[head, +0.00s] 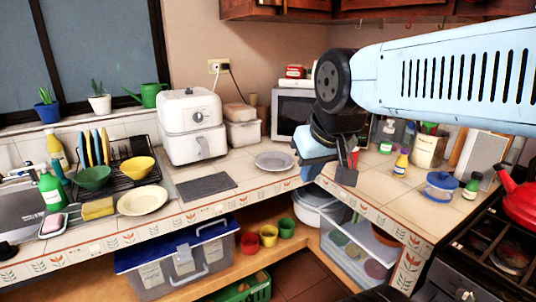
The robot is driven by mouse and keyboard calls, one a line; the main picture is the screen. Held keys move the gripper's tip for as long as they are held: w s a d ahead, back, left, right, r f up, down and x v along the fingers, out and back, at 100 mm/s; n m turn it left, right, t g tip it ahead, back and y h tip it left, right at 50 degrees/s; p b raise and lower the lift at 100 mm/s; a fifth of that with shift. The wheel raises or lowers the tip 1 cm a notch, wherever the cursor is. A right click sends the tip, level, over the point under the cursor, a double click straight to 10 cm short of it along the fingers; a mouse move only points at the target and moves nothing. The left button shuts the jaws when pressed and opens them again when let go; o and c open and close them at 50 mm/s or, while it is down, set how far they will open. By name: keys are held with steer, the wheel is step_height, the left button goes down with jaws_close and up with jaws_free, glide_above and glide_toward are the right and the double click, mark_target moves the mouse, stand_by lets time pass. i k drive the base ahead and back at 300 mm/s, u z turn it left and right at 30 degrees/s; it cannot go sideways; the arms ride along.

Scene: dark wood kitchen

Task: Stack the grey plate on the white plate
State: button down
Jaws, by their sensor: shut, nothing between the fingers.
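The grey plate (274,161) lies flat on the tiled counter, in front of the toaster oven and right of the dark grey mat. The white plate (142,201), cream in tone, lies on the counter near the front edge, left of the mat and beside the dish rack. The two plates are apart. My gripper (345,176) hangs below the blue arm at the counter's inner corner, to the right of the grey plate and clear of it. It is shut and empty. Nothing lies on either plate.
A dark grey mat (206,186) lies between the plates. A white air fryer (193,126) stands behind it. Bottles and a blue-lidded jar (441,187) stand at right.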

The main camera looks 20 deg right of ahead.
mark_target(271, 160)
steer(key=u, duration=0.05)
steer(key=i, duration=1.25)
